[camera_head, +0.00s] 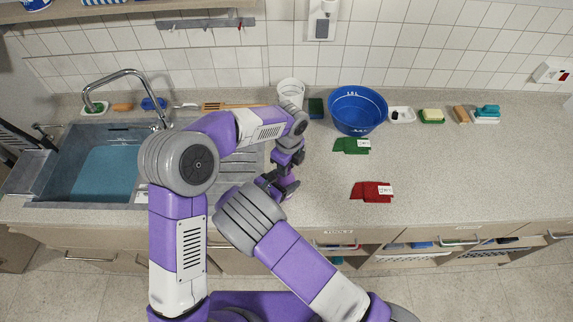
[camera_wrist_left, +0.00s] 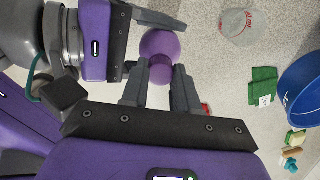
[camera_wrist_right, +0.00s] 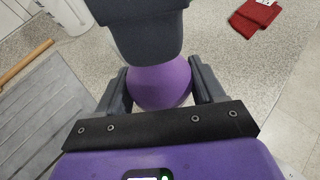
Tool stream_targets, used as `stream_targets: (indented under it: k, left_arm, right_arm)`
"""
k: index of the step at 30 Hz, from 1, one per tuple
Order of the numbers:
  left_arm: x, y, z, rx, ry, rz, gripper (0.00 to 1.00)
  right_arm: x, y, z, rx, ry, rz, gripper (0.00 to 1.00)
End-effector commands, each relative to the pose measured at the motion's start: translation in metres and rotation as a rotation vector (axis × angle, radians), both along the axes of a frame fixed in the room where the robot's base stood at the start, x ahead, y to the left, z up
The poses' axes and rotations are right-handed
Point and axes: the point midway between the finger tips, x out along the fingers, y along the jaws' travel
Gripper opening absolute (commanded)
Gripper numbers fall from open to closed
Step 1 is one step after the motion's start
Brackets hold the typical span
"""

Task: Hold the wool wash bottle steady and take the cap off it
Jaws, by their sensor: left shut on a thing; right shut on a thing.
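The wool wash bottle is a purple rounded body (camera_wrist_right: 160,86) in the right wrist view, between the fingers of my right gripper (camera_wrist_right: 159,72), which is shut on it. In the left wrist view the body (camera_wrist_left: 161,42) shows beyond a smaller, darker purple cap (camera_wrist_left: 160,71). My left gripper (camera_wrist_left: 159,76) is shut on the cap, one finger on each side. Cap and body look in contact; I cannot tell whether the cap is loose. In the head view my left gripper (camera_head: 287,158) is above my right gripper (camera_head: 280,185), and the arms hide most of the bottle.
Behind stand a white cup (camera_head: 291,92) and a blue basin (camera_head: 357,112). A green cloth (camera_head: 350,146) and a red cloth (camera_head: 371,191) lie on the counter to the right. The sink (camera_head: 95,165) is at left. The counter's right front is clear.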

Motion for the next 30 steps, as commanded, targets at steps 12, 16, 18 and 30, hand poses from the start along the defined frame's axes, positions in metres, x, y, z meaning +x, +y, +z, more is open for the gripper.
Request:
stream_targets:
  k: [12, 16, 18, 30]
  left_arm:
    - [0.0, 0.0, 0.0, -0.001, 0.0, 0.044, 0.38]
    - [0.0, 0.0, 0.0, -0.001, -0.001, 0.043, 0.55]
    - [0.0, 0.0, 0.0, -0.001, -0.001, 0.043, 0.55]
    - [0.0, -0.001, 0.027, -0.003, -0.006, 0.042, 0.55]
  right_arm:
    - [0.0, 0.0, -0.002, 0.002, 0.003, -0.001, 0.0]
    - [0.0, 0.0, -0.002, 0.002, 0.003, -0.001, 0.0]
    - [0.0, 0.0, -0.002, 0.002, 0.003, -0.001, 0.0]
    - [0.0, 0.0, -0.002, 0.001, 0.003, -0.001, 0.0]
